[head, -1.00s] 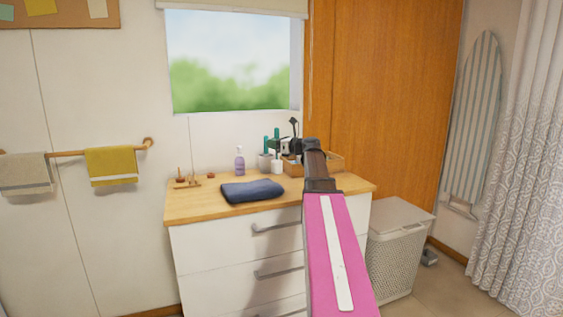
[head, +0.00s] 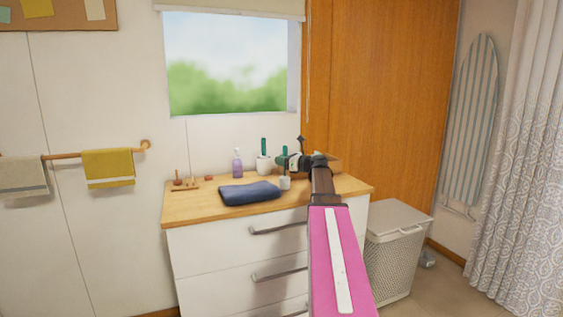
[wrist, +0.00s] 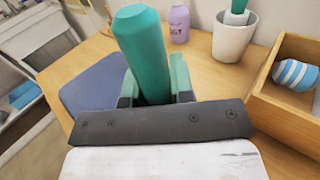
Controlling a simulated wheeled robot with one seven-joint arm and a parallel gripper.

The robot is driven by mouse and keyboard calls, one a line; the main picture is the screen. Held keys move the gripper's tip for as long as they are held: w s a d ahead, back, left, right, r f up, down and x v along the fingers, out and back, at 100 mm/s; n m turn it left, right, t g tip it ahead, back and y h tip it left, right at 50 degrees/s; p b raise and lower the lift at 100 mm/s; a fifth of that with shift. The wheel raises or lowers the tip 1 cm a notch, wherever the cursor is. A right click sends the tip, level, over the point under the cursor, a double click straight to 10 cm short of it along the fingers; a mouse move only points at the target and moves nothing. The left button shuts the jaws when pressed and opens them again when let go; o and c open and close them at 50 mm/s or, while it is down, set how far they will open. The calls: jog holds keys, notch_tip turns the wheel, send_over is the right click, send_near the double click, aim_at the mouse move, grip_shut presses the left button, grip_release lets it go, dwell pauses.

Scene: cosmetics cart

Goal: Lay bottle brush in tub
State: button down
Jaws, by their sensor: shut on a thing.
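My gripper (head: 286,161) is shut on the teal handle of the bottle brush (wrist: 143,50). In the head view the brush (head: 284,153) hangs roughly upright, with a pale head (head: 285,183) below the jaws in front of the wooden box. In the wrist view the handle tilts and the brush's lower part is hidden behind my gripper (wrist: 155,88). I cannot tell for sure which container is the tub. A white pot (head: 264,165) with another teal-handled thing stands behind and left of my gripper; it also shows in the wrist view (wrist: 232,42).
An open wooden box (head: 334,164) at the counter's right holds a blue-and-white striped thing (wrist: 297,74). A folded blue towel (head: 249,193), a purple bottle (head: 237,164) and a small wooden stand (head: 184,185) are on the counter. The counter's front left is clear.

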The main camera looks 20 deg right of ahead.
jog(key=shift+f, duration=0.15)
jog(key=c, duration=1)
grip_release()
